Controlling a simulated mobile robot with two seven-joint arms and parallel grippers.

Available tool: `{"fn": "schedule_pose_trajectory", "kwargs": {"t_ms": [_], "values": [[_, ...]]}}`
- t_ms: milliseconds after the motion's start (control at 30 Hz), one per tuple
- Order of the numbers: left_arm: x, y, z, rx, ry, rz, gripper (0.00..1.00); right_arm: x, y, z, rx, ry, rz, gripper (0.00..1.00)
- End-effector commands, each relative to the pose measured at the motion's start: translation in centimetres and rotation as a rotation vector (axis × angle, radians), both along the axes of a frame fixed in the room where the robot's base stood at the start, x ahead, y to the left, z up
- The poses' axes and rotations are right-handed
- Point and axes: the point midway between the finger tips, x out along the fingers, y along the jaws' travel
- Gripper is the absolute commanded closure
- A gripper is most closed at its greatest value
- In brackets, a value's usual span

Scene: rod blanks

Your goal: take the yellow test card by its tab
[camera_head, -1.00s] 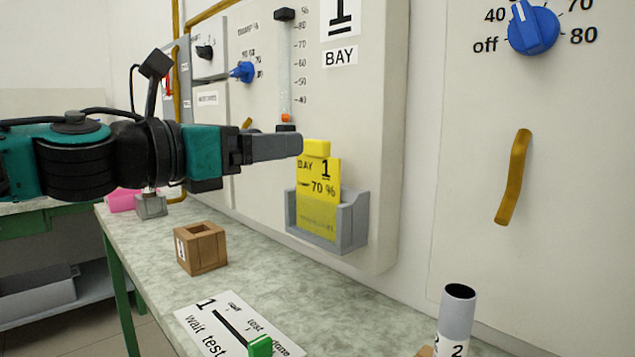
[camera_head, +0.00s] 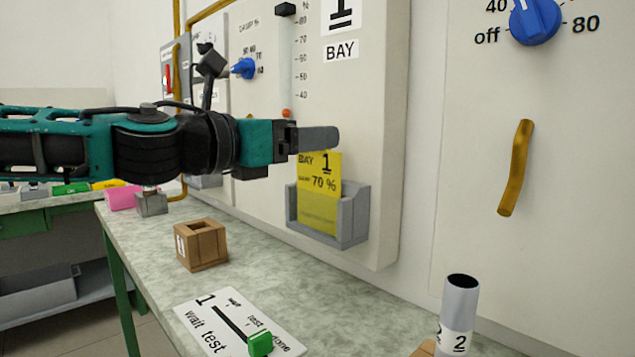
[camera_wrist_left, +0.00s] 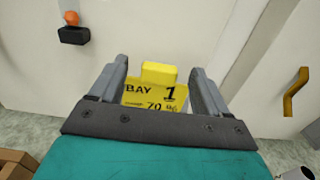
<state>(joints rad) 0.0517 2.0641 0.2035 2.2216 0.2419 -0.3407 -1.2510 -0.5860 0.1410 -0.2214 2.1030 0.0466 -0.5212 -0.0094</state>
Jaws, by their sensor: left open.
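The yellow test card (camera_head: 320,185) stands upright in a grey holder (camera_head: 352,222) on the bay 1 panel. It reads "BAY 1" and "70 %". Its tab is hidden behind my left gripper (camera_head: 335,139) in the head view. In the left wrist view the yellow tab (camera_wrist_left: 159,74) shows between the two fingers of my left gripper (camera_wrist_left: 159,72), with a gap on either side. The gripper is open and level with the tab. The card's printed face (camera_wrist_left: 155,98) shows just below the tab. My right gripper is not in view.
On the bench below stand a wooden block with a hole (camera_head: 201,246), a "wait test" plate (camera_head: 238,322) with a green slider (camera_head: 260,344), and a grey tube (camera_head: 459,310) marked 2. A brown handle (camera_head: 516,168) is on the right panel. The air before the panel is clear.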

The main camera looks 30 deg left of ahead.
Motion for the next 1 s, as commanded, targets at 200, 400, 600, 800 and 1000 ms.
{"fn": "schedule_pose_trajectory", "kwargs": {"t_ms": [200, 400, 600, 800, 1000], "values": [[2.0, -0.7, -0.5, 0.003, 0.002, 0.002, 0.23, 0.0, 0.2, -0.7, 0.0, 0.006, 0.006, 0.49], [3.0, -1.1, -0.3, 0.001, 0.001, 0.0, 0.23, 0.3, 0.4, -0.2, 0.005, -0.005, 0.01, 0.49], [3.1, -1.1, -0.2, 0.0, 0.0, 0.0, 0.23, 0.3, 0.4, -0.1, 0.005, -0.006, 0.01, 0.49], [3.1, -1.1, -0.2, 0.001, 0.0, 0.0, 0.35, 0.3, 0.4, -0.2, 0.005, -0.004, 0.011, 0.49], [3.1, -1.1, -0.2, 0.001, 0.0, 0.0, 0.54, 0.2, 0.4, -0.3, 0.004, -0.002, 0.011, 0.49]]}}
